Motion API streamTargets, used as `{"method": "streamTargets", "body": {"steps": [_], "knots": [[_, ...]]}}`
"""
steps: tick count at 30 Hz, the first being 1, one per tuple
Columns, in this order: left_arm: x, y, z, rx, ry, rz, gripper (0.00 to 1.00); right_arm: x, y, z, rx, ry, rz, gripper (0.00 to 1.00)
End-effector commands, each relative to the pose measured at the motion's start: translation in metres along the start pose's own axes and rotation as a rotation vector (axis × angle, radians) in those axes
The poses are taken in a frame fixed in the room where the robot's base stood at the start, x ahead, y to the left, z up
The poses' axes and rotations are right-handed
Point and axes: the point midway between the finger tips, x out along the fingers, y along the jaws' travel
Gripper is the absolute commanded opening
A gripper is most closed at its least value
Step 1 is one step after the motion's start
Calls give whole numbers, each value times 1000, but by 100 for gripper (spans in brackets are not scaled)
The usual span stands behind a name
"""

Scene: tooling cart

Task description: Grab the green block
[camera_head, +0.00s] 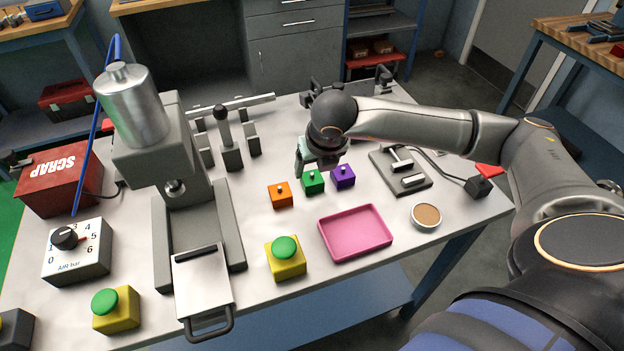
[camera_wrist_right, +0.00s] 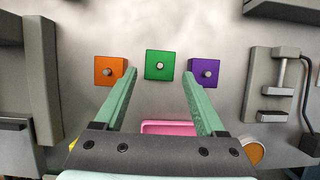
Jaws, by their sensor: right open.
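The green block (camera_head: 313,183) stands on the cart top between an orange block (camera_head: 280,195) and a purple block (camera_head: 343,177). Each block has a small light knob on top. In the right wrist view the green block (camera_wrist_right: 160,65) lies centred ahead of the two spread fingers. My right gripper (camera_head: 318,158) hangs just behind and above the green block in the head view. It also shows in the right wrist view (camera_wrist_right: 158,85), open and with nothing between its fingers. My left gripper is not in view.
A pink tray (camera_head: 355,232) lies in front of the blocks, with a small round tin (camera_head: 426,216) to its right. A grey clamp fixture (camera_head: 400,171) stands right of the blocks. A yellow box with a green button (camera_head: 285,257) and a press (camera_head: 190,170) stand left.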

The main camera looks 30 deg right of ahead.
Motion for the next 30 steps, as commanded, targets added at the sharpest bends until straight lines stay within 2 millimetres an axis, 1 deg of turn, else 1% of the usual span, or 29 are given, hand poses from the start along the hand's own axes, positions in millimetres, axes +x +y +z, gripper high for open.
{"method": "streamTargets", "body": {"steps": [5,9,12,18,30], "knots": [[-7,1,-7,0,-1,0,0,24,-1,-3,0,5,-3,72],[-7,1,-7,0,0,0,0,43,0,-3,1,3,-1,72],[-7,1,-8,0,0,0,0,48,0,-3,0,2,1,72],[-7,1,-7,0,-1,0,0,49,0,-3,0,2,1,72],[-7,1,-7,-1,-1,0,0,48,0,-3,0,2,1,28]]}}
